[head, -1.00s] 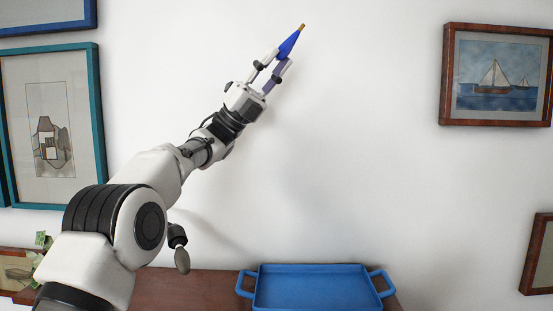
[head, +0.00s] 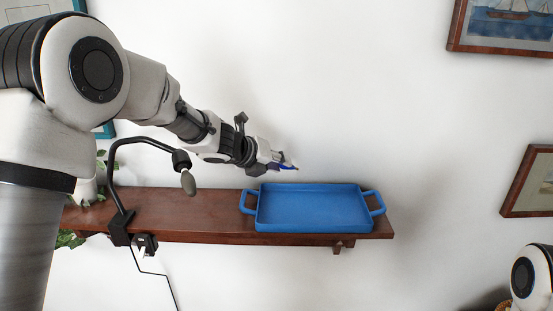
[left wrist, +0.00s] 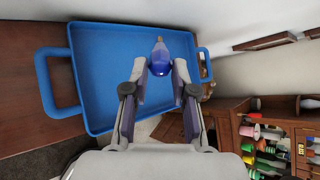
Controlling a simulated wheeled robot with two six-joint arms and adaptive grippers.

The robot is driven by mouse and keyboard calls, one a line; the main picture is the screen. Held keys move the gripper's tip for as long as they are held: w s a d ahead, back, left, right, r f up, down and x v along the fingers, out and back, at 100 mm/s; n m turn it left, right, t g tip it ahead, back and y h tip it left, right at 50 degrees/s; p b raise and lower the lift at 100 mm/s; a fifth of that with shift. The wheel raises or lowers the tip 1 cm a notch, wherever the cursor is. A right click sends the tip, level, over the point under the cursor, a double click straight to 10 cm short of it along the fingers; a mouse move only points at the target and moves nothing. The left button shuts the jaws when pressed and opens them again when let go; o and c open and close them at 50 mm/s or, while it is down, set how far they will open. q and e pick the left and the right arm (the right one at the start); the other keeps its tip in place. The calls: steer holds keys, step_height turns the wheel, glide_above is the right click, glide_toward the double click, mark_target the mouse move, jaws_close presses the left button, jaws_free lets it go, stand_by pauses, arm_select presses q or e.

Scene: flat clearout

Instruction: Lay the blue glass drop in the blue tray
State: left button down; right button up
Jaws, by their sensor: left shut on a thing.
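The blue glass drop (head: 289,167) has a gold-coloured tip and is held between the fingers of my left gripper (head: 277,163), shut on it. In the left wrist view the drop (left wrist: 161,62) sits between the fingertips, its narrow end pointing away from me. The blue tray (head: 313,211), with a handle at each end, lies on the wooden shelf and looks empty. The drop is near the tray's back left rim in the head view, apparently above it. The tray also fills the upper left of the left wrist view (left wrist: 105,65). My right gripper is not in view.
The wooden shelf (head: 175,206) is mostly bare left of the tray. A black gooseneck device (head: 122,150) is clamped to its front edge, with its head near my left forearm. A plant (head: 90,190) stands at the shelf's left end. Framed pictures (head: 528,180) hang at the right.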

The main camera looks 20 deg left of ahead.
arm_select(q)
steer(key=f, duration=0.1)
steer(key=b, duration=0.9)
glide_above(275, 217)
step_height(275, 217, down, 9)
steer(key=shift+w+d+r, duration=0.1)
steer(key=c, duration=0.8)
jaws_free()
steer(key=shift+c, duration=0.2)
